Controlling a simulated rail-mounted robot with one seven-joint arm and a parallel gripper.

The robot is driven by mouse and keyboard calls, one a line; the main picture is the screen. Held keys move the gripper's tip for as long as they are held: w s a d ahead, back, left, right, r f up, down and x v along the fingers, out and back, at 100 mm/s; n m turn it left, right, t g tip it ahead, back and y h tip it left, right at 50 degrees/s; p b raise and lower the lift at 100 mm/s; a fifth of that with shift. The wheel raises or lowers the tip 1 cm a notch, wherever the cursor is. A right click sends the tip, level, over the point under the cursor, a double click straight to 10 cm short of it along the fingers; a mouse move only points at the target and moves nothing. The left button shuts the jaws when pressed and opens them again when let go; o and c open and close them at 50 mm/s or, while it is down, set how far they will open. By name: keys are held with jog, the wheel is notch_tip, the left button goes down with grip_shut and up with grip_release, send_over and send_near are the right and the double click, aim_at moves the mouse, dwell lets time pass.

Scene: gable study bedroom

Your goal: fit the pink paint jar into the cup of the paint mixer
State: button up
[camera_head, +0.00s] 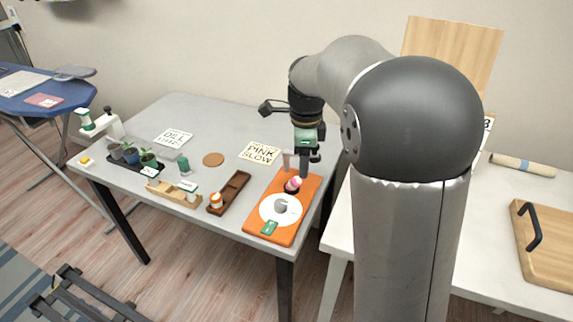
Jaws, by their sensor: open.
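The pink paint jar (293,183), pink with a pale part, is on the orange board (257,224) at the right end of the grey table. Something dark shows around its foot; I cannot tell if this is the mixer's cup or whether the jar is seated in it. A white disc (268,216) with a grey cup-like piece (281,206) lies in front of it on the same board. My gripper (297,170) points down just above and behind the pink jar. It is open; whether a finger touches the jar is too small to tell.
A dark brown rack (236,185) holds an orange-and-white jar (215,202) left of the board. Cards (260,154), a brown round mat (213,160), a wooden holder (167,193) and plants in a tray (130,160) stand further left. The table's back middle is clear.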

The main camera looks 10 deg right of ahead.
aim_at(294, 178)
jog(key=w+a+r+m+p, duration=0.1)
jog(key=w+m, duration=0.6)
jog(key=w, duration=0.1)
jog(key=f, duration=1.1)
jog(key=shift+w+d, duration=0.15)
jog(key=shift+w, duration=0.1)
jog(key=shift+w+d+f+p, duration=0.15)
jog(key=shift+f+p, duration=0.1)
jog(key=shift+f, duration=1.1)
jog(key=shift+d+f+p, duration=0.15)
jog(key=shift+f+p, duration=0.1)
jog(key=shift+f, duration=1.1)
jog(key=c, duration=1.1)
jog(key=shift+c, duration=0.5)
jog(key=shift+r, duration=0.2)
